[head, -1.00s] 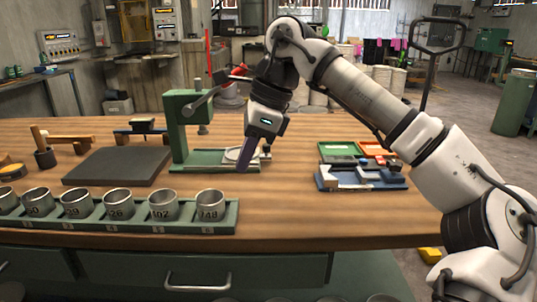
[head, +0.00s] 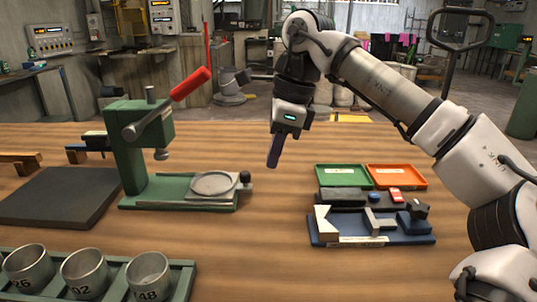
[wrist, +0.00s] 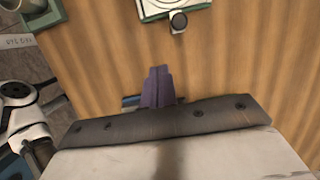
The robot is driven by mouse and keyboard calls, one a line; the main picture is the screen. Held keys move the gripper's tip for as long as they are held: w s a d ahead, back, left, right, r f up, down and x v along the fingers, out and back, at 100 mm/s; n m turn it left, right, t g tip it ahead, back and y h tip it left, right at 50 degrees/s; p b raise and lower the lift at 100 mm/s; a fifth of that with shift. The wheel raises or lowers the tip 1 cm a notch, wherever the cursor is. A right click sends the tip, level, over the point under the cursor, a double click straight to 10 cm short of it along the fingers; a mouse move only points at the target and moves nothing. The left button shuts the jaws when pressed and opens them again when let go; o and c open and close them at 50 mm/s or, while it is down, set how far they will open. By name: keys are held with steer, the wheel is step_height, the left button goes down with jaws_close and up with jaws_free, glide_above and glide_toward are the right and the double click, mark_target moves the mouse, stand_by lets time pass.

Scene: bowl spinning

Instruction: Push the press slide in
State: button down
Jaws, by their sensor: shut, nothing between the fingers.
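The green press (head: 140,150) stands on the table at left, with a red-handled lever (head: 190,84). Its slide (head: 213,185), a plate with a round disc, sticks out to the right along the green base, out from under the ram. A dark knob (head: 245,177) is on the slide's right end. In the wrist view the slide (wrist: 160,12) and knob (wrist: 178,22) show at the top edge. My gripper (head: 273,163) is shut and empty, pointing down, right of the knob and apart from it. Its fingers (wrist: 158,87) also show in the wrist view.
A blue tray (head: 320,232) with metal blocks and gauges stands at right, with green (head: 343,175) and orange (head: 398,176) trays behind it. A rack of numbered cups (head: 185,285) is at front left, beside a dark slab (head: 55,198). The table between press and trays is clear.

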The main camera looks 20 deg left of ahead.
mark_target(224, 195)
steer(key=b+x, duration=0.1)
steer(key=x, duration=0.6)
steer(key=shift+f, duration=0.35)
steer(key=a, duration=0.1)
steer(key=s+a, duration=0.1)
steer(key=a, duration=0.1)
steer(key=shift+a, duration=0.55)
steer(key=a, duration=0.1)
steer(key=s+a+p, duration=0.1)
steer(key=a, duration=0.1)
steer(key=shift+a, duration=0.3)
steer(key=shift+d, duration=0.1)
